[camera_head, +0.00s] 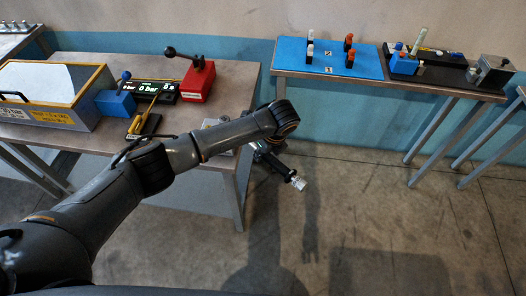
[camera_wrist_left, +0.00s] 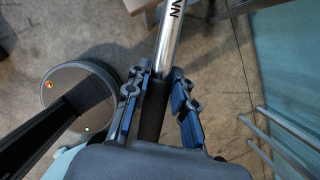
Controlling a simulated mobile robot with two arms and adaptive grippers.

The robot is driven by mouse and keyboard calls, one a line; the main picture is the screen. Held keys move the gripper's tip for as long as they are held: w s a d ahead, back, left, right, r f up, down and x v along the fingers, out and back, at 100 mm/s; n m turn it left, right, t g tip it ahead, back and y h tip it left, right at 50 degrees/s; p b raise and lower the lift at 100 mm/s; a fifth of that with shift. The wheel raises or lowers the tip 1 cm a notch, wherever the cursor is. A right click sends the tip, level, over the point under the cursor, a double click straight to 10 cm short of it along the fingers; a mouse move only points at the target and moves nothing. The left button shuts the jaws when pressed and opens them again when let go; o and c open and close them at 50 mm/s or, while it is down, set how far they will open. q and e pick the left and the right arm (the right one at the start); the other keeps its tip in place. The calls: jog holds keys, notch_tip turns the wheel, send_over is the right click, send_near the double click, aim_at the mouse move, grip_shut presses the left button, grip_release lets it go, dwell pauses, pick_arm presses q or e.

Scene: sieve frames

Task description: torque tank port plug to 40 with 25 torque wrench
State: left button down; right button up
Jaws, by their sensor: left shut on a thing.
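My left gripper (camera_head: 268,150) hangs over the floor just right of the left table, at the end of my arm. In the left wrist view, my left gripper (camera_wrist_left: 165,88) is shut around the dark handle of a wrench-like tool. The tool's silver shaft (camera_wrist_left: 171,35) bears dark lettering and points away from the gripper. In the head view a silver end (camera_head: 298,184) sticks out below the gripper, clear of any table. The torque setting cannot be read. I cannot pick out the tank port plug. My right gripper is not in view.
The left table holds a yellow-edged box (camera_head: 98,85), a blue block (camera_head: 115,103), a "0 bar" display (camera_head: 152,88) and a red block with a lever (camera_head: 198,82). The back-right bench has a blue pegboard (camera_head: 310,68) and a metal block (camera_head: 490,76). Floor between is open.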

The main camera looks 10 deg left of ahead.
pick_arm(q)
jog(key=shift+r+p, duration=2.15)
jog(key=shift+r, duration=0.25)
